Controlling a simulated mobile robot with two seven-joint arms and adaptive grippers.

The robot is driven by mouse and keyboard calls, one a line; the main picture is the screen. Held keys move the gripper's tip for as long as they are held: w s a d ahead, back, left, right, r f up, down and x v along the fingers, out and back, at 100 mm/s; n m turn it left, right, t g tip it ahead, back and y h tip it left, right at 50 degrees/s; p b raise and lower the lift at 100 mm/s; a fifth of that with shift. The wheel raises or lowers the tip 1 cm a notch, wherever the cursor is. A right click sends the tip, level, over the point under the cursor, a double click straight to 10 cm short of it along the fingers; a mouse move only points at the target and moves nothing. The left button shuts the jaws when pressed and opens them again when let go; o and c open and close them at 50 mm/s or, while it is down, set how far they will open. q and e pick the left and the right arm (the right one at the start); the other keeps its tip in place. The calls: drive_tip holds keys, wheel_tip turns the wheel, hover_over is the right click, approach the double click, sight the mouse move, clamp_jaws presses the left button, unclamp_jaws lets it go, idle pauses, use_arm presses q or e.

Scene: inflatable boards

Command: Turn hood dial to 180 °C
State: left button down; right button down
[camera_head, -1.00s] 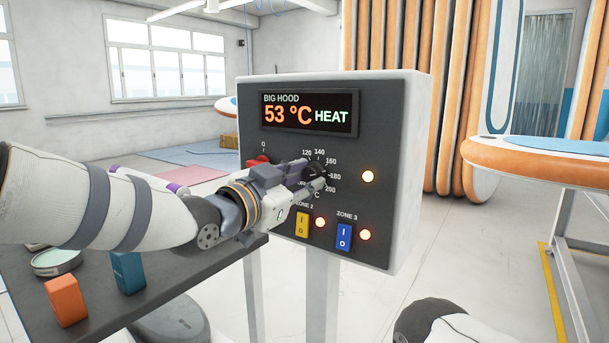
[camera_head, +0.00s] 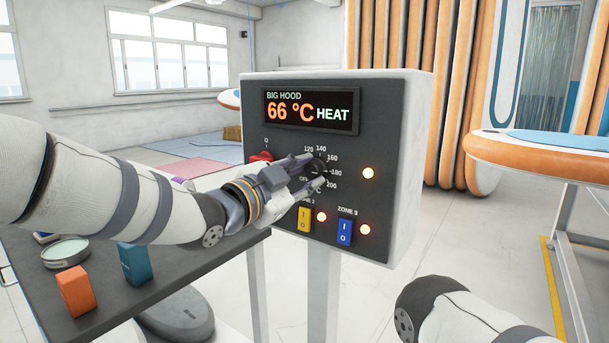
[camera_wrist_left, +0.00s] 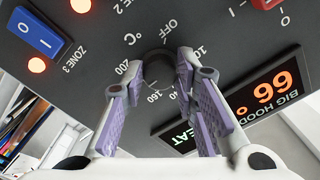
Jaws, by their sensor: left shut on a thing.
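The control box (camera_head: 345,212) has a dark panel with a display (camera_head: 310,110) reading "BIG HOOD 66 °C HEAT". The black hood dial (camera_head: 319,166) sits below it, ringed by numbers including 120, 140, 160, 180 and 200. My left gripper (camera_head: 316,170) is shut on the dial. In the left wrist view its two purple-padded fingers (camera_wrist_left: 168,85) grip the round dial (camera_wrist_left: 158,62) from both sides. The dial's pointer is hidden, so I cannot tell its setting. My right gripper is out of view; only part of my right arm shows at the bottom.
A dark table (camera_head: 180,270) at left holds an orange box (camera_head: 75,291), a teal box (camera_head: 134,264) and a round tin (camera_head: 65,254).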

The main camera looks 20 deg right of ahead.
use_arm(q)
drive_tip(key=c, duration=1.3)
unclamp_jaws()
